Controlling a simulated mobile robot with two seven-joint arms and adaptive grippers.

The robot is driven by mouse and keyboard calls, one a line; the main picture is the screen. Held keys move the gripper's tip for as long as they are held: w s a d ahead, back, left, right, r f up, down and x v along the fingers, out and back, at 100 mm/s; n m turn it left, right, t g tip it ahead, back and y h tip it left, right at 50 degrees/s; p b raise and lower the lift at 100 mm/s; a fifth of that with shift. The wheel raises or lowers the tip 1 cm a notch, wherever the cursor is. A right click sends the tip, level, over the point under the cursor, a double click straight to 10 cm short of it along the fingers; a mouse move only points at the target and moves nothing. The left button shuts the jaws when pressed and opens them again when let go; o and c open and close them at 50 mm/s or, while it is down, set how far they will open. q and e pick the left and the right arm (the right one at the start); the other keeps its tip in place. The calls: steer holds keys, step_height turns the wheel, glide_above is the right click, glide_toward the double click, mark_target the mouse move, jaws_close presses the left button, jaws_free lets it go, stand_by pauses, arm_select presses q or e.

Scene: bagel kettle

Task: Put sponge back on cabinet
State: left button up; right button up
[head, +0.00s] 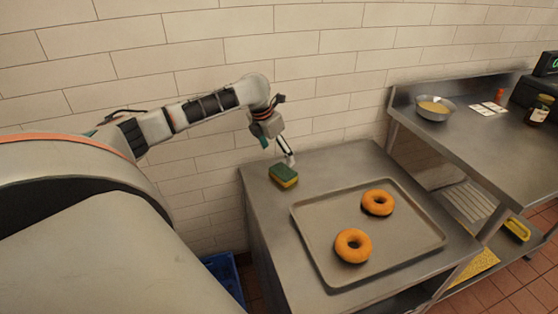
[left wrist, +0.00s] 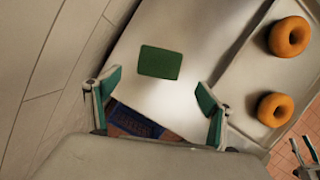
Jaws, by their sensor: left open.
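The sponge (head: 284,176), green on top and yellow below, lies on the steel cabinet (head: 262,220) near its back left corner. In the left wrist view the sponge (left wrist: 160,62) shows its green face on the pale top, ahead of the fingers. My left gripper (head: 287,158) is just above and behind the sponge in the head view. In the left wrist view the left gripper (left wrist: 155,102) has its green-padded fingers spread wide with nothing between them. My right gripper is not in the head view.
A metal tray (head: 318,262) with two bagels (head: 377,203) (head: 353,245) lies right of the sponge. A higher steel counter (head: 470,125) at right holds a bowl (head: 435,108). A brick wall stands behind; a blue crate (head: 225,275) is on the floor at left.

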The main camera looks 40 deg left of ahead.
arm_select(q)
steer(key=shift+v, duration=1.25)
